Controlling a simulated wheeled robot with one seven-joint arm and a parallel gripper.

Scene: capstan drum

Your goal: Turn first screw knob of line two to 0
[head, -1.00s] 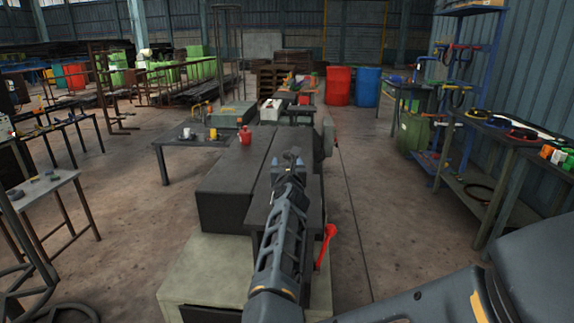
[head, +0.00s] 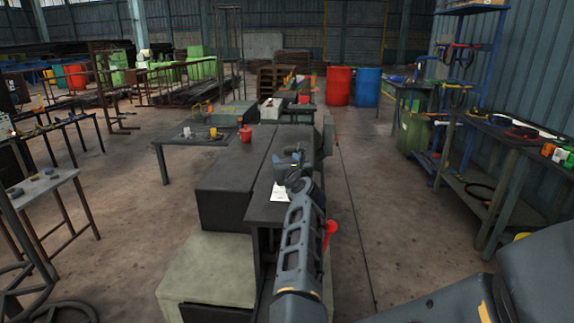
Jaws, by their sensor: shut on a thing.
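My gripper (head: 288,157) is over the dark bench top (head: 262,209) in the middle of the head view, at the far end of my grey arm. It is small and seen from behind. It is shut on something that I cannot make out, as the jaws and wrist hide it. I cannot pick out the screw knobs, their lines or any number marks at this size. A white sheet (head: 280,192) with faint marks lies on the bench top just this side of the gripper, left of my forearm.
A red lever (head: 331,229) sticks out right of my forearm. A red can (head: 246,135) stands left of the gripper on a dark surface. A side table (head: 178,148) holds cups. Another workbench (head: 483,175) stands along the right wall. The floor between is clear.

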